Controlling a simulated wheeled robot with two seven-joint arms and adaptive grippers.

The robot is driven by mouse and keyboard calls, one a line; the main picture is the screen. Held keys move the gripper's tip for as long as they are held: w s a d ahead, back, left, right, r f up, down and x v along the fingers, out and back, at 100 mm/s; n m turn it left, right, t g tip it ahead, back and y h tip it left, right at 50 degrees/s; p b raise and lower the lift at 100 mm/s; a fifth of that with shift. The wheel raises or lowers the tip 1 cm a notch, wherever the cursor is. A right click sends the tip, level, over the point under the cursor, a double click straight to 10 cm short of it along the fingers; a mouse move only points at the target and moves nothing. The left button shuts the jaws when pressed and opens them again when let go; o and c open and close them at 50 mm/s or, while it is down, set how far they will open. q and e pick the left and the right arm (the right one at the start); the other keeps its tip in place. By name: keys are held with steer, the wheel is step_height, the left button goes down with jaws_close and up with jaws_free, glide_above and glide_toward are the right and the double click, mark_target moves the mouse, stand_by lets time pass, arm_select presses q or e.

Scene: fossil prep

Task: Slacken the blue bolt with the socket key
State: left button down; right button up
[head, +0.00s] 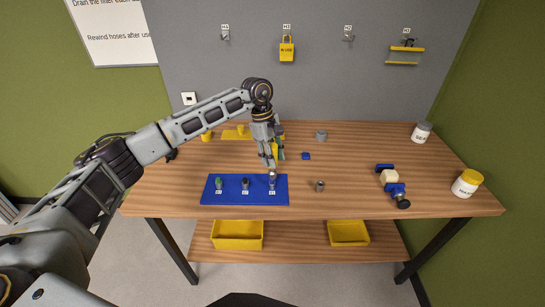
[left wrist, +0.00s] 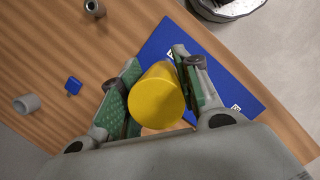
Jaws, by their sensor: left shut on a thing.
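My left gripper (head: 273,157) is shut on the socket key, whose round yellow end (left wrist: 157,97) shows between the green finger pads in the left wrist view. The key points down, and its grey lower end (head: 272,176) is at the right-hand post of the blue board (head: 232,200). I cannot tell whether it touches or fits over a bolt there. A green-topped bolt (head: 219,183) and a dark bolt (head: 245,183) stand to the left on the board. No blue bolt head shows clearly; the right-hand one is hidden by the key. My right gripper is out of view.
A small blue piece (head: 306,156), a grey cylinder (head: 321,134) and a grey socket (head: 320,186) stand right of the board. A blue clamp with a pale block (head: 389,176) and two white jars (head: 467,183) are farther right. Yellow bins (head: 237,235) sit below.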

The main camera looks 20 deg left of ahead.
arm_select(q)
steer(key=shift+a+b+x, duration=0.25)
steer(key=shift+b+x, duration=0.55)
steer(key=shift+x, duration=0.3)
steer(key=shift+w+f, duration=0.1)
stand_by(0.4)
steer(key=n+t, duration=0.1)
steer(key=n, duration=0.6)
steer(key=n+t, duration=0.1)
steer(key=n, duration=0.2)
steer(key=shift+t, duration=0.3)
steer(key=n, duration=0.4)
steer(key=shift+w+n+t+y, duration=0.1)
steer(key=shift+n+t+y, duration=0.3)
steer(key=n+y, duration=0.1)
steer(key=n, duration=0.4)
steer(key=shift+r+t, duration=0.3)
stand_by(0.8)
steer(key=shift+r, duration=0.15)
stand_by(0.4)
